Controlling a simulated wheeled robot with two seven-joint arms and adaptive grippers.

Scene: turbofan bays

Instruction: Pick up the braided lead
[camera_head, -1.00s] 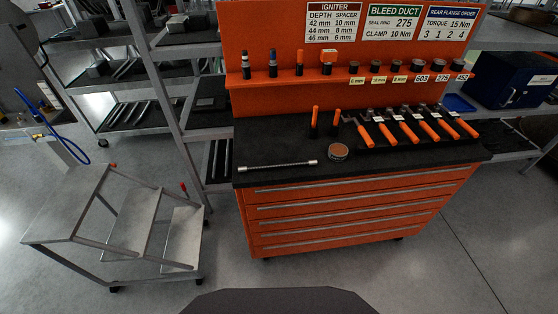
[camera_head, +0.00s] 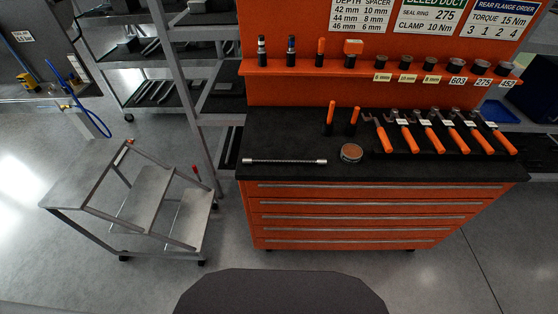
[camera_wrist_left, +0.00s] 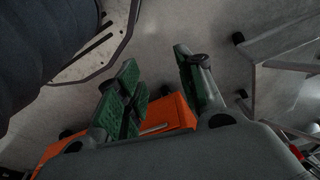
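The braided lead (camera_head: 285,161) is a thin silvery braid with a metal fitting at each end. In the head view it lies straight, left to right, on the black top of the orange tool cabinet (camera_head: 375,218), near the front left edge. My left gripper (camera_wrist_left: 157,60) shows only in the left wrist view. Its two green-padded fingers are spread apart with nothing between them. The orange cabinet shows partly behind the fingers in that view. No gripper is in the head view, and my right gripper is not seen.
A round tin (camera_head: 351,153) sits right of the lead. Two orange-handled tools (camera_head: 330,118) stand behind it. Several orange-handled tools (camera_head: 428,136) lie in a rack at the right. A step stand (camera_head: 145,195) is on the floor at the left. The worktop left of the tin is otherwise clear.

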